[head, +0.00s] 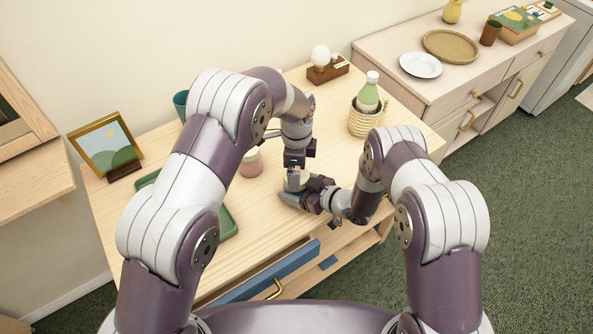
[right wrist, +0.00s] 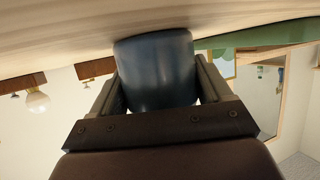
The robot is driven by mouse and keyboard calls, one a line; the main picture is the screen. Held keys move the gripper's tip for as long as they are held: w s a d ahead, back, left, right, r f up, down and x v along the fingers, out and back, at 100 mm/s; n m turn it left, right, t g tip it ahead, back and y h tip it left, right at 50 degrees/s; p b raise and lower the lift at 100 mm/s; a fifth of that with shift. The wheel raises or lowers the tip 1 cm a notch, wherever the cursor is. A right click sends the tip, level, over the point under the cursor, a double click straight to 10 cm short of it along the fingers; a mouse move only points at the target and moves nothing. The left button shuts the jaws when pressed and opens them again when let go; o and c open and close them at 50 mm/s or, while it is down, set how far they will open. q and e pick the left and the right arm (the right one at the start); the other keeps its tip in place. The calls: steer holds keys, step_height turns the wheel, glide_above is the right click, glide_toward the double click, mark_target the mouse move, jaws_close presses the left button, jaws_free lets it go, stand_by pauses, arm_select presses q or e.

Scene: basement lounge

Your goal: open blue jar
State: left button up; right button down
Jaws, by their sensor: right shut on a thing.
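The blue jar (right wrist: 155,70) is dark blue and fills the middle of the right wrist view, between the two fingers. My right gripper (right wrist: 155,85) is shut on its body; in the head view this gripper (head: 297,198) lies low over the wooden table (head: 330,130). In the head view the jar is mostly hidden by the grippers. My left gripper (head: 296,178) points down from above at the same spot, by a pale round top that looks like the lid. Whether its fingers are closed on that top is too small to tell.
A pink jar with a pale lid (head: 250,165) stands just left of the grippers. A green tray (head: 227,226) lies farther left, partly behind my arm. A woven basket (head: 363,122) with a green bottle (head: 369,92) stands right. A blue drawer (head: 262,276) is at the table's front.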

arm_select(q)
step_height(320, 180, up, 2)
steer(key=shift+r, duration=0.15)
steer(key=shift+c, duration=0.5)
steer(key=r+m, duration=0.2)
steer(key=m, duration=0.1)
steer(key=shift+w+d+r, duration=0.1)
steer(key=shift+w+r, duration=0.05)
steer(key=shift+w, duration=0.15)
steer(key=m, duration=0.2)
steer(key=shift+s+r+m, duration=0.1)
steer(key=shift+r+m, duration=0.2)
steer(key=shift+m, duration=0.1)
steer(key=m, duration=0.3)
steer(key=shift+s, duration=0.2)
steer(key=shift+f+m, duration=0.25)
steer(key=shift+m, duration=0.25)
step_height(320, 180, down, 7)
steer(key=shift+f, duration=0.2)
steer(key=c, duration=1.1)
steer(key=shift+o, duration=0.2)
steer(key=n, duration=0.9)
steer(key=shift+n, duration=0.4)
